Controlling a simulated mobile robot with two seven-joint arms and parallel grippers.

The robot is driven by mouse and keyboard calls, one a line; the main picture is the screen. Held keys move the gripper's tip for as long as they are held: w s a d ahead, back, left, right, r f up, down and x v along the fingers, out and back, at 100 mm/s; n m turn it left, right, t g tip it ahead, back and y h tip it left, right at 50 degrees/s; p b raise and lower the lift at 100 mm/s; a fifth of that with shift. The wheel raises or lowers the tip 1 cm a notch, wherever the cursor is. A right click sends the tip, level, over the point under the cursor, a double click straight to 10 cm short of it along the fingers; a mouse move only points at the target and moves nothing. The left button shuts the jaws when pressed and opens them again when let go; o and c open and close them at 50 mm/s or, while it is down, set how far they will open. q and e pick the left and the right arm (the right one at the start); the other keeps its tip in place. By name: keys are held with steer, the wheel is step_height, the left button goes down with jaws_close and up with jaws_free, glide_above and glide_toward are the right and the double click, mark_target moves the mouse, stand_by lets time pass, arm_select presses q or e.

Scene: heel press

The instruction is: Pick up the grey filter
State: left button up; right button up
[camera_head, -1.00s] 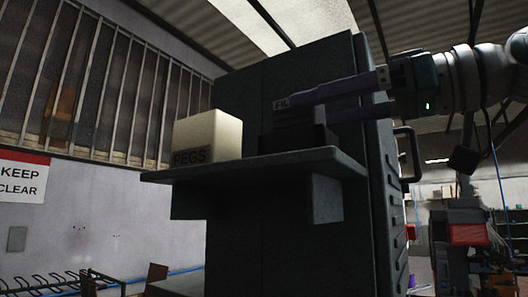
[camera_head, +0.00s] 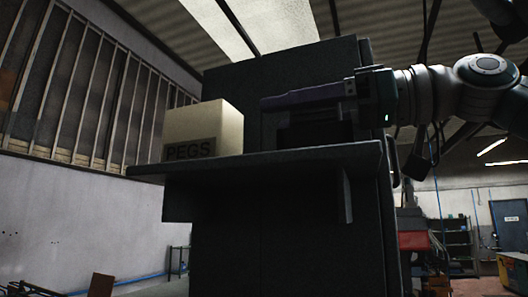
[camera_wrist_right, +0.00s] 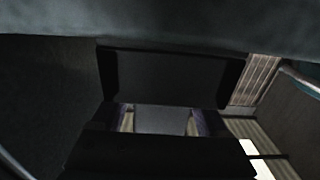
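The grey filter is very dark in the head view and hard to tell from the dark holder (camera_head: 312,134) on the shelf. My right gripper (camera_head: 268,103) reaches in from the right, its purple fingers level above that holder. In the right wrist view, a plain grey face (camera_wrist_right: 160,120), probably the filter, lies between the two purple fingers of the right gripper (camera_wrist_right: 161,122). Light strips show between this face and the fingers, so they look apart from it. My left gripper is in neither view.
A cream box marked PEGS (camera_head: 203,130) stands on the left of the dark shelf (camera_head: 260,160). A tall dark cabinet (camera_head: 240,85) rises behind. Shelving and a blue door (camera_head: 509,220) are far off at right.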

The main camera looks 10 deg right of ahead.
jaws_close()
stand_by(0.4)
step_height(320, 180, up, 13)
steer(key=p, duration=0.9)
